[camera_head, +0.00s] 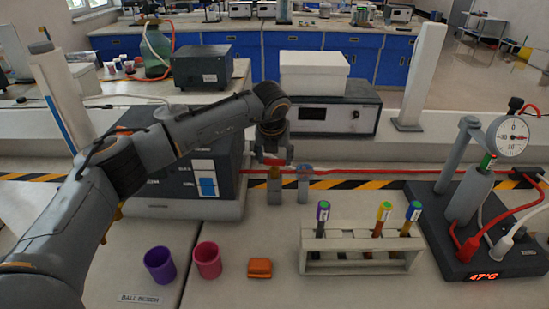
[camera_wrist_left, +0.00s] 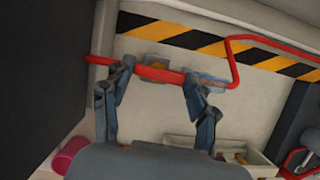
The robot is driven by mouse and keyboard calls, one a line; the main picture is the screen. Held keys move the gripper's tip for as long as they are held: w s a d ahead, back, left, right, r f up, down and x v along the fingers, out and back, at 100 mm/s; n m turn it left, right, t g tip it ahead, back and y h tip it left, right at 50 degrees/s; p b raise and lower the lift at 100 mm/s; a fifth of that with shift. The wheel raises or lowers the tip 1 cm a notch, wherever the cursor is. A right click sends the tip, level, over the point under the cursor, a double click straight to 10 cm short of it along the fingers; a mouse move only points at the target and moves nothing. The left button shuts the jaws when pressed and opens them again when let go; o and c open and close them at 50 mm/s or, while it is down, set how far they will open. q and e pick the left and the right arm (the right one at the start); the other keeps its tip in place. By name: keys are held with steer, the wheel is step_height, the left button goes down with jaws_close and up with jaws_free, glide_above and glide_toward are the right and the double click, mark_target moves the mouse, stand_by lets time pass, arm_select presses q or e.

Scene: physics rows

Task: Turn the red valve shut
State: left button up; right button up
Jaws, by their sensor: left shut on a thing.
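The red valve (camera_head: 274,161) stands at the back of the bench, with its red top over a brass-coloured body on a grey post. My left gripper (camera_head: 273,152) reaches down onto it from above and is shut on its red part. In the left wrist view my two fingers (camera_wrist_left: 158,80) stand on either side, with a red bar (camera_wrist_left: 150,73) crossing between them. The fingers partly hide the valve, and its exact handle angle is hard to tell. A blue-topped valve (camera_head: 304,184) stands just to its right. My right gripper is not in view.
A red line (camera_head: 370,172) runs along the striped back edge. A dark box (camera_head: 190,170) stands close on the left. A tube rack (camera_head: 360,262), purple cup (camera_head: 159,265), pink cup (camera_head: 207,260) and orange block (camera_head: 260,268) are in front. A gauge unit (camera_head: 490,250) is at right.

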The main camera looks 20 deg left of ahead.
arm_select(q)
steer(key=shift+f+m+h+b, duration=0.15)
steer(key=shift+m+h+b, duration=0.45)
steer(key=shift+m, duration=0.5)
steer(key=shift+a+m+b, duration=0.15)
steer(key=shift+m+b, duration=0.2)
steer(key=shift+m, duration=0.45)
steer(key=m+h, duration=0.1)
steer(key=m, duration=0.2)
steer(key=shift+m+h, duration=0.4)
steer(key=m, duration=0.2)
steer(key=m+g+h+p, duration=0.1)
steer(key=m, duration=0.2)
steer(key=shift+w+a+r+g+h, duration=0.1)
steer(key=shift+a+r+g+h, duration=0.1)
steer(key=shift+g+h, duration=0.1)
steer(key=shift+w+m+g+h+p, duration=0.15)
steer(key=shift+m+g, duration=0.25)
steer(key=shift+m, duration=0.75)
steer(key=shift+s+m+g+h+p, duration=0.15)
steer(key=shift+m+g, duration=0.25)
steer(key=shift+m, duration=0.75)
steer(key=shift+w, duration=0.1)
steer(key=o, duration=1.1)
steer(key=shift+o, duration=0.2)
